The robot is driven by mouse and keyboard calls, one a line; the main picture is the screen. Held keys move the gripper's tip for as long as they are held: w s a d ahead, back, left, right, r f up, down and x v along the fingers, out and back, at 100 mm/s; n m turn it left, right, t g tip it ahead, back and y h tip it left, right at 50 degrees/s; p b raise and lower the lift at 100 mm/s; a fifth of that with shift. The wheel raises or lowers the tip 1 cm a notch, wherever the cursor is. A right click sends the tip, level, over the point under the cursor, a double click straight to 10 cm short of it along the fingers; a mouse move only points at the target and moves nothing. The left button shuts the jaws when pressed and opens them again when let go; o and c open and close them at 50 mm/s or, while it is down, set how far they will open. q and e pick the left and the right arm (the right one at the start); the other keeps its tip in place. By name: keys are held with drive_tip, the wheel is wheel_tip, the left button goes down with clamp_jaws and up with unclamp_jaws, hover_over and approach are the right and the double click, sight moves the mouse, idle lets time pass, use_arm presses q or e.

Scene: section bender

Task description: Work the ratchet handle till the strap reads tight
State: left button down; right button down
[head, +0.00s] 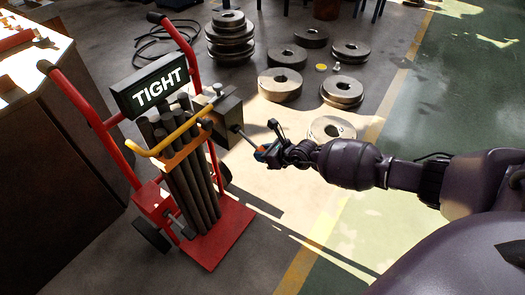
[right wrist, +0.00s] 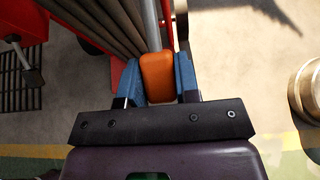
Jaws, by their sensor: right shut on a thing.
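A red hand truck (head: 103,125) stands at the left in the head view, carrying a bundle of dark bars (head: 197,193). A yellow strap (head: 180,133) runs across the bars. A dark sign (head: 150,84) above them reads TIGHT. A dark ratchet box (head: 223,114) sits at the strap's right side. Its ratchet handle (head: 243,135), a thin rod, slants down to the right. My right gripper (head: 264,152) is at the handle's outer end. In the right wrist view its blue fingers (right wrist: 166,78) are shut on the handle's orange grip (right wrist: 158,76). My left gripper is out of view.
Stacks of round metal discs (head: 230,38) and single discs (head: 280,84) lie on the floor behind. A wooden bench (head: 62,140) stands at the left. A black cable (head: 160,45) lies behind the hand truck. The floor in front of the truck is clear.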

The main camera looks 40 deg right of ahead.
drive_tip(key=shift+w+f, duration=0.1)
drive_tip(key=shift+f, duration=0.05)
idle(0.4)
drive_tip(key=c, duration=0.8)
unclamp_jaws()
drive_tip(key=shift+a, duration=0.1)
drive_tip(key=shift+c, duration=0.2)
drive_tip(key=p+v, duration=0.4)
drive_tip(key=v, duration=0.6)
drive_tip(key=shift+s, duration=0.4)
drive_tip(key=shift+s, duration=0.1)
